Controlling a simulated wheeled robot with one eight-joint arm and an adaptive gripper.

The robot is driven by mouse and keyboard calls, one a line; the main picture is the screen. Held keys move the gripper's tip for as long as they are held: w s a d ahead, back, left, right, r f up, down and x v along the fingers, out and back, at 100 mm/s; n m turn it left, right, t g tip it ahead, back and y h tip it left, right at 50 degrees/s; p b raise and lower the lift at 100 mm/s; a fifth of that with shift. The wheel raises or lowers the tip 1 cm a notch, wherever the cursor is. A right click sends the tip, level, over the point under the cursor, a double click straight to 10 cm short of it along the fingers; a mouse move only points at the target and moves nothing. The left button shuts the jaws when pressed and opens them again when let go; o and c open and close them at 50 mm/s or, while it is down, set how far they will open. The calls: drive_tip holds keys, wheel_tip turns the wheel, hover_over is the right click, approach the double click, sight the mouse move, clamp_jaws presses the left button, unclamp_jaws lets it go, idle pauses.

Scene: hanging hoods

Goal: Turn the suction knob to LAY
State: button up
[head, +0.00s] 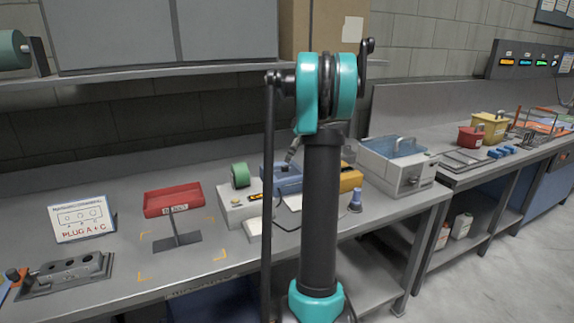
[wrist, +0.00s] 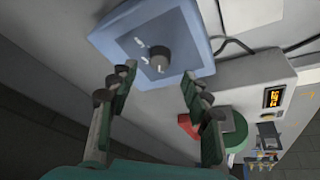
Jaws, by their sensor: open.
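The suction knob (wrist: 159,59) is a dark round knob on the face of a blue box (wrist: 185,32) in the wrist view. Small white markings sit to the left of and below the knob; they are too small to read, and I cannot tell which one it points at. My gripper (wrist: 157,82) is open, with one finger on each side of the space just below the knob. The fingers appear apart from the knob and hold nothing. In the head view the blue box (head: 284,180) is partly hidden behind my arm, and the knob cannot be made out.
A white unit with an orange display (wrist: 275,97) and a green roll (wrist: 234,128) stand close to the box. In the head view a red bin (head: 172,200) stands to the left, a yellow box (head: 350,180) and a white machine (head: 396,168) to the right.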

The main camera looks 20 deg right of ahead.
sight(285, 166)
drive_tip(key=shift+x, duration=2.65)
drive_tip(key=shift+c, duration=0.5)
clamp_jaws()
drive_tip(key=m, duration=0.1)
drive_tip(key=m+h, duration=0.1)
drive_tip(key=m, duration=0.1)
drive_tip(key=m+t+h, duration=0.1)
drive_tip(key=m, duration=0.1)
drive_tip(key=shift+s+a, duration=0.15)
drive_tip(key=shift+a, duration=0.15)
drive_tip(key=m+h, duration=0.1)
drive_tip(key=m, duration=0.2)
drive_tip(key=m+h, duration=0.1)
drive_tip(key=m, duration=0.2)
drive_tip(key=shift+a+m, duration=0.15)
drive_tip(key=shift+m, duration=0.15)
